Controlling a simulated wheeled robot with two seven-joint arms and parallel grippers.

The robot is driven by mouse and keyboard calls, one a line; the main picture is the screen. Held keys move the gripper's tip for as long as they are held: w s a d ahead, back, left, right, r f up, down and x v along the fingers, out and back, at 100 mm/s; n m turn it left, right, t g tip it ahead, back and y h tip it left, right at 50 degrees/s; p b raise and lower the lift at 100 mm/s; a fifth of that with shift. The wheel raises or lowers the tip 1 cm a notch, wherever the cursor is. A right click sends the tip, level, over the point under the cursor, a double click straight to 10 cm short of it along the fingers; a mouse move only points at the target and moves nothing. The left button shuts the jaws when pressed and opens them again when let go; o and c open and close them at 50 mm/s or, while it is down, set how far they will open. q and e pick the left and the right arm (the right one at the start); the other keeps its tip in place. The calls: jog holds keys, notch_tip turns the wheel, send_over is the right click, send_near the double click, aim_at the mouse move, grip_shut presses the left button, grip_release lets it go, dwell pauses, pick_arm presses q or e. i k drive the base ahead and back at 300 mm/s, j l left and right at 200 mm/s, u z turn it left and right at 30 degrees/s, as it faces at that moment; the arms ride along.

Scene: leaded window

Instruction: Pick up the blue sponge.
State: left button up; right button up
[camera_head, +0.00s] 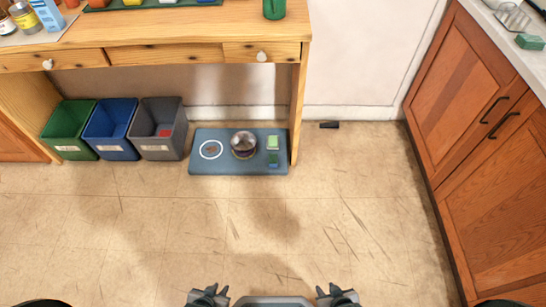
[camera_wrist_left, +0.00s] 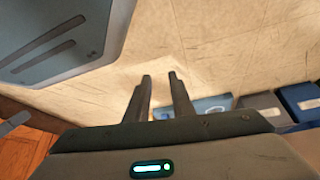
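A small blue block (camera_head: 273,161), which looks like the blue sponge, lies at the lower right of a blue-grey mat (camera_head: 215,167) on the floor. A light green sponge (camera_head: 273,142) lies just behind it. My left gripper (camera_head: 208,292) and right gripper (camera_head: 337,292) are at the bottom of the head view, well short of the mat. Both look open and empty. In the left wrist view the left fingers (camera_wrist_left: 160,78) stand apart with nothing between them. The blue block cannot be made out there.
A metal bowl (camera_head: 244,144) and a white ring (camera_head: 210,149) are on the mat. Green (camera_head: 70,128), blue (camera_head: 111,128) and grey (camera_head: 161,128) bins stand left of it. A wooden desk (camera_head: 170,30) overhangs behind. Cabinets (camera_head: 470,110) stand right. The floor before the mat is clear.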

aim_at(272, 157)
jog(key=i+l+u, duration=0.1)
jog(key=i+l, duration=0.15)
jog(key=i+l+u, duration=0.1)
jog(key=l, duration=0.3)
jog(key=i+l+u, duration=0.15)
jog(key=i+l, duration=0.15)
jog(key=i+l+u, duration=0.1)
jog(key=l, duration=0.35)
jog(key=i+l+u, duration=0.1)
jog(key=i+l, duration=0.2)
jog(key=i+l+u, duration=0.1)
jog(key=l, duration=0.4)
